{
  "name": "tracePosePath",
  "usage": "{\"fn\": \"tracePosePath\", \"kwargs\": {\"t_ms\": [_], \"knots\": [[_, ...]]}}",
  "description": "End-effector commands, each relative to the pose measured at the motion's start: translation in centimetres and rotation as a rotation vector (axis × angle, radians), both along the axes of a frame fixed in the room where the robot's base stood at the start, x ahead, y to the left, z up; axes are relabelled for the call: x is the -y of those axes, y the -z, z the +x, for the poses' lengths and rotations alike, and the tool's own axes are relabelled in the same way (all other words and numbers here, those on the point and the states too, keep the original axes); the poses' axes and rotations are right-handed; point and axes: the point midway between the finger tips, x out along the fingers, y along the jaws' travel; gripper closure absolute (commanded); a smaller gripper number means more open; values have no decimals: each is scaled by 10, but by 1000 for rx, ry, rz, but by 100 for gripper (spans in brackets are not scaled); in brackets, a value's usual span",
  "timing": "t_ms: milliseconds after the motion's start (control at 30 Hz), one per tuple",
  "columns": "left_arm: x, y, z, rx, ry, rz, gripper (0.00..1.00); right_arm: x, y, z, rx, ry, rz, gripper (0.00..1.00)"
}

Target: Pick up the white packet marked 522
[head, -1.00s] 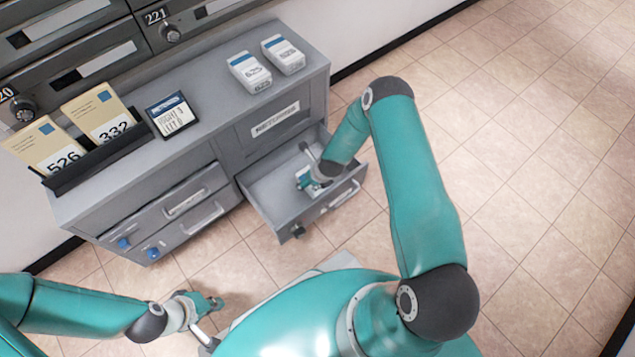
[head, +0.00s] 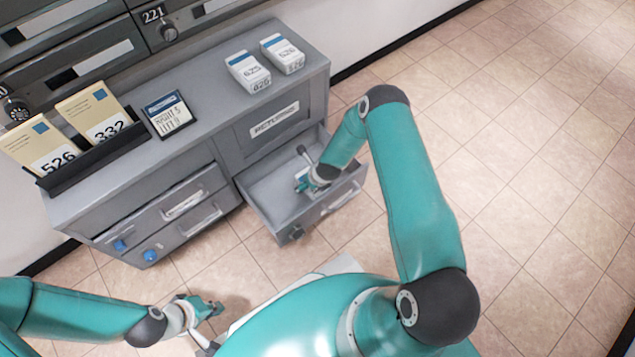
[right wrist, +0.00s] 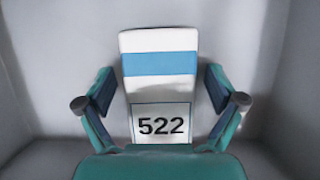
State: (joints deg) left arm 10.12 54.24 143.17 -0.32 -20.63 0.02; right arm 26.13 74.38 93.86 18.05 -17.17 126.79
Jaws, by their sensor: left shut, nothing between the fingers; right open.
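The white packet marked 522 (right wrist: 160,85) lies inside the open drawer, with a blue band across it, and fills the middle of the right wrist view. My right gripper (right wrist: 162,103) is open, with one finger on each side of the packet; I cannot tell whether they touch it. In the head view my right gripper (head: 303,182) reaches down into the drawer (head: 270,195), and the arm mostly hides the packet. My left gripper (head: 215,309) is shut and empty, low over the floor in front of the cabinet.
Two white boxes (head: 248,72) (head: 283,54) stand on the cabinet top (head: 205,92). A dark sign (head: 170,114) and a rack (head: 95,158) with envelopes 526 and 332 stand left of them. Closed drawers (head: 185,210) are left of the open one. The floor at right is clear.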

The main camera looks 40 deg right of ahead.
Motion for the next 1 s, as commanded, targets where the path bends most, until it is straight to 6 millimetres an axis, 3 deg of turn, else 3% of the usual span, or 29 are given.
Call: {"fn": "tracePosePath", "kwargs": {"t_ms": [467, 867, 1000], "knots": [[0, 3, 0, 0, 0, 0, 100, 0, 2, 0, 0, -1, 0, 6], [0, 3, 0, 0, 0, 0, 100, -1, 2, 0, 0, -1, 0, 71], [0, 3, 0, 0, 0, 0, 100, 0, 1, 0, 0, -1, 0, 75]]}}
